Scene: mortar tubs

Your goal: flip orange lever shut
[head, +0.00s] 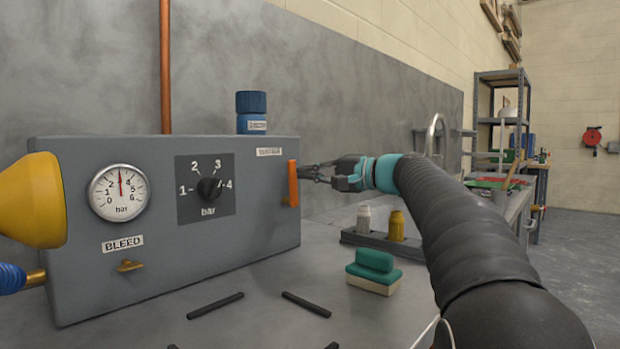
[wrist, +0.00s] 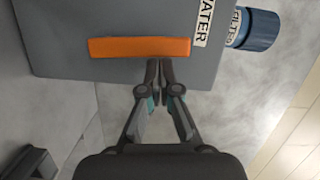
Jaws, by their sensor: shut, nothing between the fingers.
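The orange lever (head: 293,184) stands upright at the right end of the grey box's front (head: 150,262). In the wrist view the orange lever (wrist: 140,48) lies across the picture as a long bar. My gripper (head: 305,172) is shut and empty, just right of the lever in the head view. In the wrist view my gripper (wrist: 158,66) has its fingertips together close at the lever's edge. I cannot tell whether they touch it. The box carries a label (head: 269,151) above the lever, partly legible as "WATER" in the wrist view.
The box also has a pressure gauge (head: 120,193), a black dial (head: 209,189) and a small brass bleed tap (head: 130,265). A green-and-cream brush (head: 374,270) and dark rods (head: 215,305) lie on the bench. Bottles (head: 396,226) stand in a rack behind.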

